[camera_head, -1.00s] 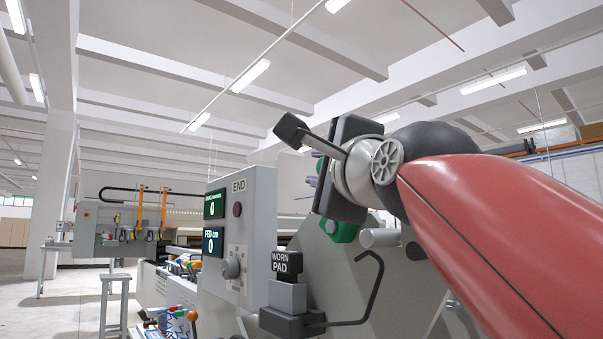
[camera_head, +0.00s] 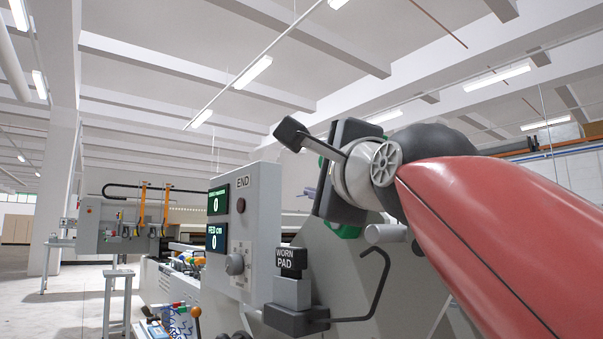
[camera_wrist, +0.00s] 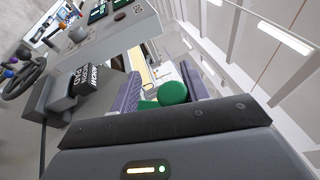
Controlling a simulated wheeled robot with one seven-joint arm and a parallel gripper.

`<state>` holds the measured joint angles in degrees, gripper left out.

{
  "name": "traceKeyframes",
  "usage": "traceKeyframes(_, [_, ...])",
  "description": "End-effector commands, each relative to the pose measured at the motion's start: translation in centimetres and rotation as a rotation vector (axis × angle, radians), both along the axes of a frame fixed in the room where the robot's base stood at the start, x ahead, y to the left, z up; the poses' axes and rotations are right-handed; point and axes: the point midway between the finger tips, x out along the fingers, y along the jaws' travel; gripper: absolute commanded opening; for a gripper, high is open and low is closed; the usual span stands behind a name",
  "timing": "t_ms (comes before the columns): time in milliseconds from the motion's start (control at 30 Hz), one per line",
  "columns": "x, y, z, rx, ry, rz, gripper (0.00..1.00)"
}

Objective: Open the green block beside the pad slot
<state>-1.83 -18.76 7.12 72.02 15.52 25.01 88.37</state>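A green round-topped part (camera_wrist: 173,92), which looks like the green block, shows between the two purple-grey fingers of my gripper (camera_wrist: 160,76) in the wrist view. A smaller green piece lies beside it. The fingers stand apart, and I cannot tell whether either touches the green part. In the head view a bit of green (camera_head: 346,231) shows below my dark gripper body, and a sliver shows at its upper left; most is hidden behind my gripper. The pad slot is not clearly visible.
A grey console (camera_head: 243,220) marked END, with two green-lit displays, stands left of my gripper. A block labelled WORN PAD (camera_head: 291,259) sits on a grey bracket, with a bent dark rod (camera_head: 379,285) beside it. Open floor lies at the far left.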

Motion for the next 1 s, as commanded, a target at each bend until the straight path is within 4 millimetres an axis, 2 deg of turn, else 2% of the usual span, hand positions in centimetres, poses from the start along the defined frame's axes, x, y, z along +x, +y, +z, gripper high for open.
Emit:
traceKeyframes(267, [-0.7,-0.2,-0.1,0.000,-0.004,-0.002,0.45])
traceKeyframes(600, [-5.9,-1.6,-1.3,0.000,-0.004,-0.001,0.45])
traceKeyframes(700, [-6.8,-1.9,-1.6,0.000,-0.001,0.000,0.45])
traceKeyframes(1000, [-7.4,-2.0,-1.6,0.000,0.000,0.000,0.45])
